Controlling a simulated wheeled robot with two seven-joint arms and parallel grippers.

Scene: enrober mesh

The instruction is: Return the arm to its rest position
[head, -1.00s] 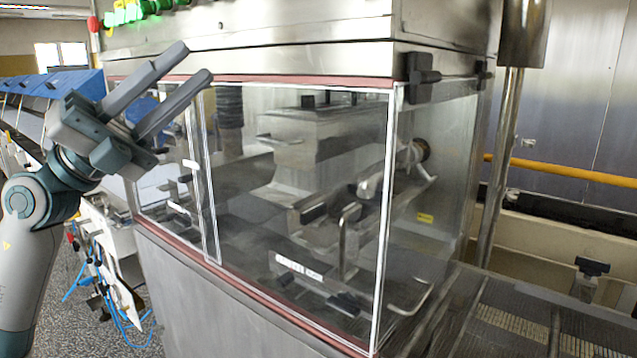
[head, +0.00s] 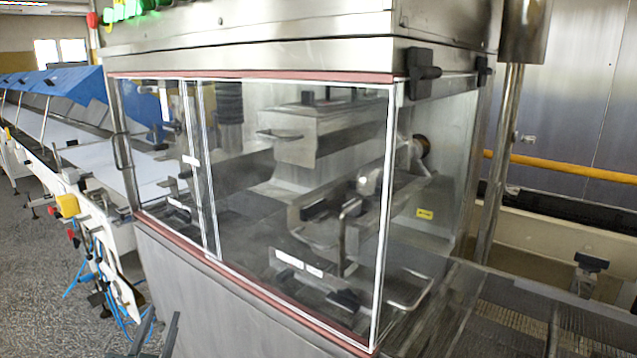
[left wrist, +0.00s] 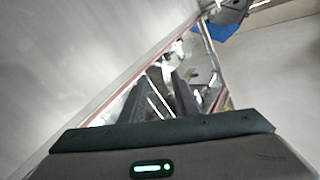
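My left gripper (head: 160,328) shows at the bottom edge of the head view, left of centre. Only its two dark fingers are in the frame, pointing up with a gap between them; the rest of the left arm is out of the picture. In the left wrist view the two dark fingers (left wrist: 160,95) also stand apart, and no object shows between them. The gripper is in front of the lower metal wall of the enrober (head: 215,305), below its clear panels. My right gripper is in neither view.
The enrober's clear guard panel (head: 300,200), with white edges, appears closed. A conveyor line with blue covers (head: 60,88) runs along the left. Blue hoses (head: 100,275) hang near the floor. Grey floor (head: 40,270) is free at lower left. A mesh belt (head: 510,320) lies at right.

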